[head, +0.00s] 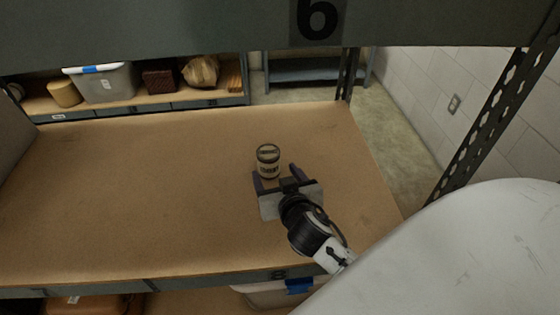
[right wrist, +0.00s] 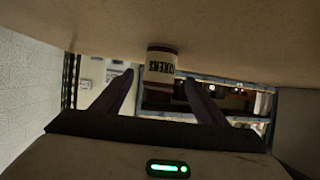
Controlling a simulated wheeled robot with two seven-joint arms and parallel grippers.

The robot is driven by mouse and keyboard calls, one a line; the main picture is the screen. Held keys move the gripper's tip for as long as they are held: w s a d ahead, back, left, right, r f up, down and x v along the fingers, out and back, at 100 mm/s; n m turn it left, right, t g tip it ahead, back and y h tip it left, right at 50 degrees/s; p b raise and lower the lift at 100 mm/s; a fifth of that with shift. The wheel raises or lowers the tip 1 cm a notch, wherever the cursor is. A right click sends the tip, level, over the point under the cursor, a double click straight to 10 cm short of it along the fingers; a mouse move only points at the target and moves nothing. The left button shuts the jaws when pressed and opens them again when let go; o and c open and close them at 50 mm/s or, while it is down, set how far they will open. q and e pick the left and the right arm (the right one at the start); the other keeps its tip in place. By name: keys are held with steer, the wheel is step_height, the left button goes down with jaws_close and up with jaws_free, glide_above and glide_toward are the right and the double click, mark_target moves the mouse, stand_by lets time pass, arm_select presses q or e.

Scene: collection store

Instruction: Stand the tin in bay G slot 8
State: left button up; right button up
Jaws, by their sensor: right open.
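The tin (head: 268,158), cream with a dark lid and dark lettering, stands upright on the wooden shelf board (head: 150,200), right of its middle. The board's front edge carries a label (head: 278,274) that looks like an 8. My right gripper (head: 276,174) is open, with its fingers pointing at the tin from the front. In the right wrist view, which is upside down, the tin (right wrist: 160,68) shows between the spread fingertips, with gaps at both sides. How deep it sits between them is unclear. My left gripper is not in view.
An upper shelf beam (head: 200,25) marked 6 crosses overhead. A perforated upright (head: 485,130) stands at the right. Behind, another shelf holds a grey bin (head: 105,86), a round tan box (head: 64,94) and a brown bundle (head: 200,72). The board around the tin is bare.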

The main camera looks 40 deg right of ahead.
steer(key=shift+v, duration=2.15)
